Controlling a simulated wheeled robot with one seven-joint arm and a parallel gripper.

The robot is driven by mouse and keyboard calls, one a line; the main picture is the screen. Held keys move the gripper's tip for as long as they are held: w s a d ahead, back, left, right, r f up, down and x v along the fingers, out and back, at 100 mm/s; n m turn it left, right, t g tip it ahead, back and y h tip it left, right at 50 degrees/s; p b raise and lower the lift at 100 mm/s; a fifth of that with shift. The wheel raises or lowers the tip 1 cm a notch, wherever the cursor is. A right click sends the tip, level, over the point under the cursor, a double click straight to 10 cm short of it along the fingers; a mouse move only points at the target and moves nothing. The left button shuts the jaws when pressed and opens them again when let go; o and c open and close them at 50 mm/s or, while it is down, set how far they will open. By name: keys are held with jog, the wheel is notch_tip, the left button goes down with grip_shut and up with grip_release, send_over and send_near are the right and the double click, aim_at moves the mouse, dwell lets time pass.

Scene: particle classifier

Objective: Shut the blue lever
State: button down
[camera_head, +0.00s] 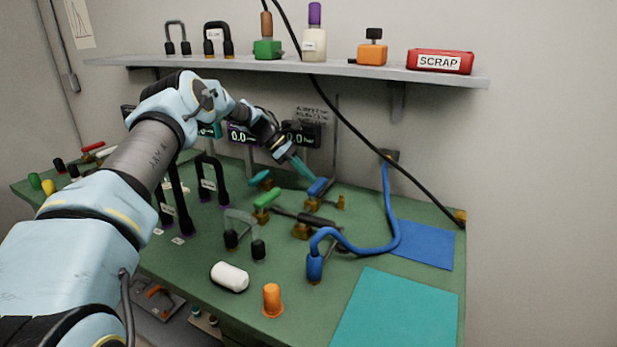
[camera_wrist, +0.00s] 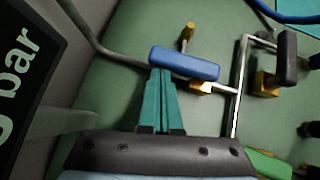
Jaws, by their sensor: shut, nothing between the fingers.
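The blue lever (camera_head: 319,187) is a valve handle near the back of the green bench. It also shows in the wrist view (camera_wrist: 184,63), lying crosswise just past the fingertips. A brass valve body (camera_wrist: 201,87) shows partly beneath it. My gripper (camera_head: 308,174) is shut and empty, with its teal fingers pointing down at the lever. In the wrist view the fingertips (camera_wrist: 161,72) meet the near edge of the lever's left half. I cannot tell whether they touch it.
A black-handled valve (camera_head: 316,219) and a green-handled valve (camera_head: 266,199) stand close by. A blue hose (camera_head: 393,215) curves to the right. Digital displays (camera_head: 301,135) are behind the lever. A white cylinder (camera_head: 229,277) and an orange piece (camera_head: 272,300) lie nearer the front. A teal mat (camera_head: 400,315) is clear.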

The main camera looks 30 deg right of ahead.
jog(key=b+v, duration=0.2)
jog(key=v, duration=0.8)
jog(key=shift+a+r, duration=0.2)
jog(key=shift+w, duration=0.1)
